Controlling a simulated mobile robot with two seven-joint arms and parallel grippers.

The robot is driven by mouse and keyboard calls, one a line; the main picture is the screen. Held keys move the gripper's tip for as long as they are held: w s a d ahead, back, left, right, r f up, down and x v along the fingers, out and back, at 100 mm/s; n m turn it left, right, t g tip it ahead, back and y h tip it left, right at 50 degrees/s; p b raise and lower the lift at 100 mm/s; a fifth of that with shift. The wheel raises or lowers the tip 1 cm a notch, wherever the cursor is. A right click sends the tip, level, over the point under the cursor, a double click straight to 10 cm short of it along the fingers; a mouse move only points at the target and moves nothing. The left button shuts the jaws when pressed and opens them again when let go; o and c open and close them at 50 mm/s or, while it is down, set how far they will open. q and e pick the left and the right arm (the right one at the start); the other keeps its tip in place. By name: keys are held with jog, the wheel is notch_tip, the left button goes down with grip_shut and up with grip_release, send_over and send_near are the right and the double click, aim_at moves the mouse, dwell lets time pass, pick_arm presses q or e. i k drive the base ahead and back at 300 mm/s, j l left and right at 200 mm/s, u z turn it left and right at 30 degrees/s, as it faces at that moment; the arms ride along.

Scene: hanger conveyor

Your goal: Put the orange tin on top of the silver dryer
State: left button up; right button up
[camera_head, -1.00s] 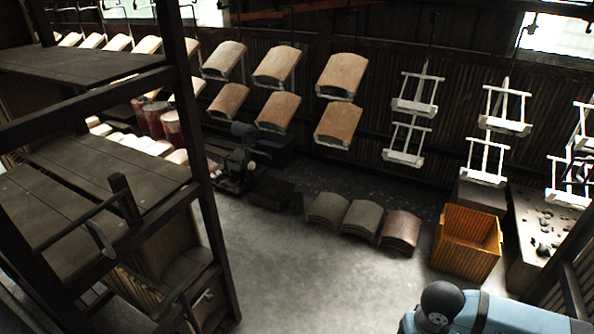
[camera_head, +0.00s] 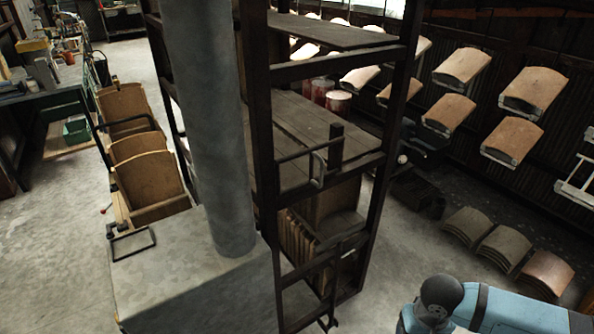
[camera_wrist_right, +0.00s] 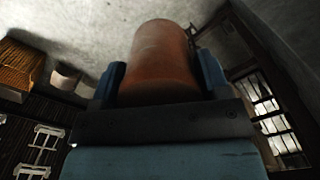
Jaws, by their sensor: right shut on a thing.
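The orange tin (camera_wrist_right: 162,52) is in the right wrist view, between the two blue fingers of my right gripper (camera_wrist_right: 160,78), which is shut on it. The silver dryer (camera_head: 175,262) stands at the bottom left of the head view, a grey metal box with a thick round pipe (camera_head: 208,120) rising from its top. The top left of the pipe's foot is bare. My right arm shows at the bottom right of the head view, well apart from the dryer; its gripper is outside that view. My left gripper is in neither view.
A dark wooden rack (camera_head: 345,158) stands close beside the dryer on its right. Curved tiles in a wooden stand (camera_head: 150,178) are behind it on the left. A workbench (camera_head: 50,95) is at the far left. Tile stacks (camera_head: 505,246) lie on the floor at right.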

aim_at(153, 278)
jog(key=k+j+u, duration=0.15)
jog(key=j+u, duration=0.25)
jog(key=k+j+u, duration=0.1)
jog(key=j+u, duration=0.3)
jog(key=l, duration=0.1)
